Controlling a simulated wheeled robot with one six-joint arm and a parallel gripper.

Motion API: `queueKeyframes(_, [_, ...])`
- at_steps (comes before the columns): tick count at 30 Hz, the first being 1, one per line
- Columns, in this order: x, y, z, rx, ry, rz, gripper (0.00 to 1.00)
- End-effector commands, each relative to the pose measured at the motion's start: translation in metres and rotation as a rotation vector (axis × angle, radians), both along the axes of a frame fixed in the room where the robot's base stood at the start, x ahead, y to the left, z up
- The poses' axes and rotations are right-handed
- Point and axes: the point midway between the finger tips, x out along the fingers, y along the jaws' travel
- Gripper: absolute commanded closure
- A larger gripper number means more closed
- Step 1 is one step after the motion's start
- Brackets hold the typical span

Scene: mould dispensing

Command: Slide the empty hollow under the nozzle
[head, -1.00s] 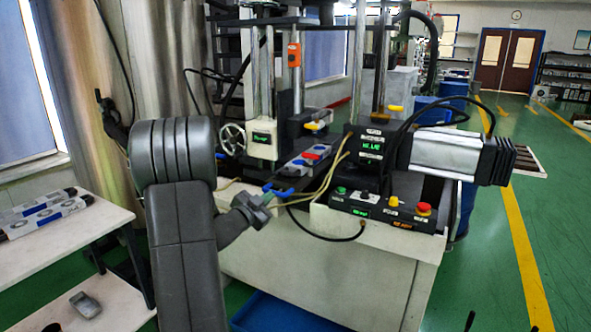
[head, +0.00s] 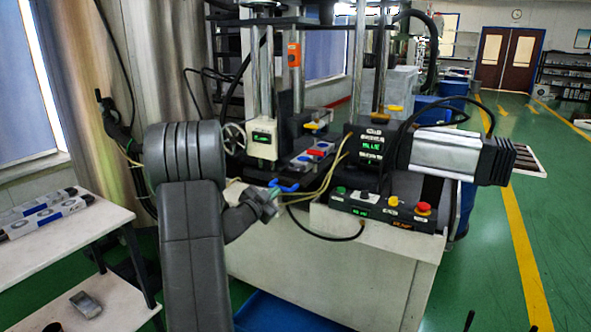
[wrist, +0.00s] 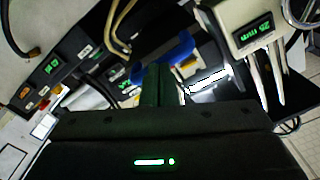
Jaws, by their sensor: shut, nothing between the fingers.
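The grey mould (head: 306,161), with blue and red parts on top, lies on the machine bed beside the white unit with a green readout (head: 262,142). A blue handle (head: 286,187) is at its near end. My gripper (head: 274,198) is shut and empty, right by the handle. In the wrist view my gripper's dark fingers (wrist: 163,84) are together, close against or just in front of the blue handle (wrist: 178,50); I cannot tell if they touch. The white unit (wrist: 250,30) is at upper right there. The nozzle tip and the mould's hollows cannot be made out.
The control box (head: 380,206) with knobs and a red button stands right of the mould. Thin hoses (head: 325,184) and a black cable run close to my gripper. A white bench (head: 60,235) is at left and a blue bin (head: 285,312) below.

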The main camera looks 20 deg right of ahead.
Motion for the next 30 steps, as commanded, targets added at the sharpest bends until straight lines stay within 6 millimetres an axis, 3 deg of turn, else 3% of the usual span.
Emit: queueKeyframes(30, [0.0078,-0.0099,-0.0004,0.000,0.001,0.001,1.00])
